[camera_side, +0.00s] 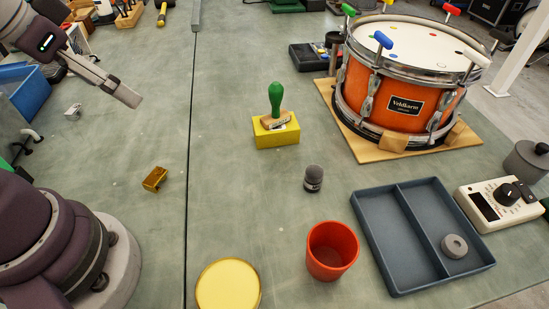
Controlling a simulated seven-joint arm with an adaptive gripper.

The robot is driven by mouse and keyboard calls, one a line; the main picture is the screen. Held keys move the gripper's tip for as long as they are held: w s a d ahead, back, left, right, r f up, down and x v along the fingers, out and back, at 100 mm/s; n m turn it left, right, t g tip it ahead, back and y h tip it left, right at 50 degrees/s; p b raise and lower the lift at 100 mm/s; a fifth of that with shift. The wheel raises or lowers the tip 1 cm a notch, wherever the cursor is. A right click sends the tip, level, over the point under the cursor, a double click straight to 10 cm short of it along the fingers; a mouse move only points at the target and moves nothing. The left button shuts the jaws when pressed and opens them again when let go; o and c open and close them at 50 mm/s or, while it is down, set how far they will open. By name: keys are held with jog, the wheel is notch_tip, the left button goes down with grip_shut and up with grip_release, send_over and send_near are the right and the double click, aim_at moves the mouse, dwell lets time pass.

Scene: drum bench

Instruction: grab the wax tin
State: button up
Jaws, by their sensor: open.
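A round, pale yellow tin with a gold rim (228,286), which looks like the wax tin, is on the bench at the bottom edge of the picture, partly cut off. My gripper (128,94) hangs above the bench at the upper left. It is open and holds nothing that I can see. It is well apart from the yellow tin, farther back and to the left.
An orange-red cup (332,250) stands right of the tin, beside a grey two-part tray (397,250). A small brass block (155,179), a green-handled stamp on a yellow block (277,134) and a dark-topped cylinder (313,178) stand farther back. An orange drum (405,100) is at the upper right.

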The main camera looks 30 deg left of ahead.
jog(key=shift+o, duration=0.7)
jog(key=n+g, duration=0.6)
jog(key=n, duration=1.2)
send_over(228, 289)
notch_tip(228, 289, down, 10)
notch_tip(228, 289, down, 10)
jog(key=shift+f, duration=0.1)
jog(key=shift+c, duration=0.4)
